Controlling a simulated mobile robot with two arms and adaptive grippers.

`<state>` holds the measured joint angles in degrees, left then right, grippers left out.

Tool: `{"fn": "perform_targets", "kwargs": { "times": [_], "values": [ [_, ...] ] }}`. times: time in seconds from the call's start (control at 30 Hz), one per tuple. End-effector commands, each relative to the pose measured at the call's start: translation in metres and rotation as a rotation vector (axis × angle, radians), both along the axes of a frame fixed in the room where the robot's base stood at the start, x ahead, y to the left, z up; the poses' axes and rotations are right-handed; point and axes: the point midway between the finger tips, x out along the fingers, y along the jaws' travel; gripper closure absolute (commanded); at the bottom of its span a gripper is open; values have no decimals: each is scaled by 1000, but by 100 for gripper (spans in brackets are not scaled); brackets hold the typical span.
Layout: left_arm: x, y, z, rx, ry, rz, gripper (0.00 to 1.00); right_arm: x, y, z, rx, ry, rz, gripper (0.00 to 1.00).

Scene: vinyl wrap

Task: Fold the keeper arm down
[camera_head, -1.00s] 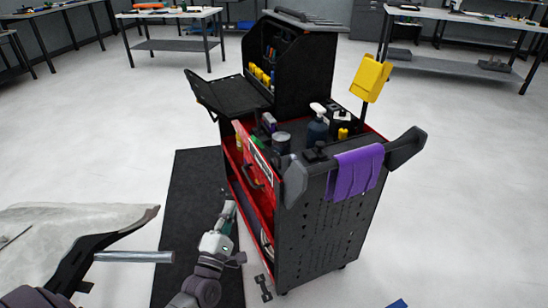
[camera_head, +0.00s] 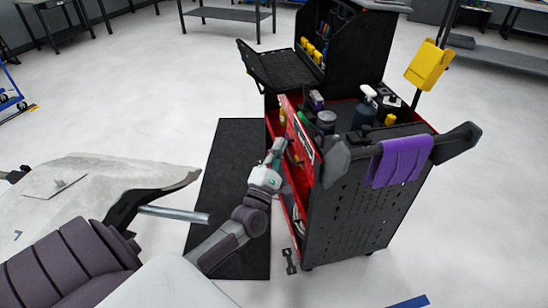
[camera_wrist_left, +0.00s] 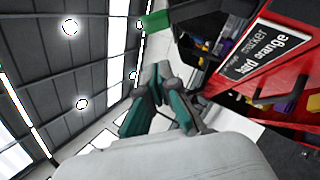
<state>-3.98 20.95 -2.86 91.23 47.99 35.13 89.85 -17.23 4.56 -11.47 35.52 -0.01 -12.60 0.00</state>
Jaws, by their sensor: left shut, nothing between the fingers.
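No part is clearly recognisable as the keeper arm. The black and red cart (camera_head: 365,205) has a red panel with a white label (camera_wrist_left: 268,48) on its left side. This red panel (camera_head: 298,128) leans at the cart's open side, and a black handle (camera_wrist_left: 285,95) shows below the label in the left wrist view. My left gripper (camera_head: 280,146) is at the cart's left side, close beside the red panel. In the left wrist view its teal fingers (camera_wrist_left: 159,78) are together and empty. A small green piece (camera_wrist_left: 154,22) shows beyond the fingertips. My right gripper is not in view.
A purple cloth (camera_head: 402,160) hangs over the cart's front edge. Bottles, including a dark spray bottle (camera_head: 364,112), stand on its top. A yellow box (camera_head: 428,66) rises on a post. A black mat (camera_head: 232,165) lies left of the cart. Open floor surrounds it.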

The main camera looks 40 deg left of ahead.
Motion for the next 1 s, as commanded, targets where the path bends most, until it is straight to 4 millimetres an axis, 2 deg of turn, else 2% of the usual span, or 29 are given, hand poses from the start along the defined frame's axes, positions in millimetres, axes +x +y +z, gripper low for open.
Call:
{"fn": "perform_targets", "kwargs": {
  "times": [0.03, 0.13, 0.33, 0.87, 1.0],
  "values": [
    [11, 3, 9, 0, -3, 1, 100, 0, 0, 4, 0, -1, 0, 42],
    [28, 7, 17, 0, -2, 0, 100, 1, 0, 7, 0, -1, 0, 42],
    [44, -8, 35, -2, 0, 0, 100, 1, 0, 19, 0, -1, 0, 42],
    [50, -13, 39, 2, 2, 0, 100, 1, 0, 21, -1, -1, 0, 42],
    [50, -13, 42, 10, 13, 0, 100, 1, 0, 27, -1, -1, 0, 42]
  ]
}}
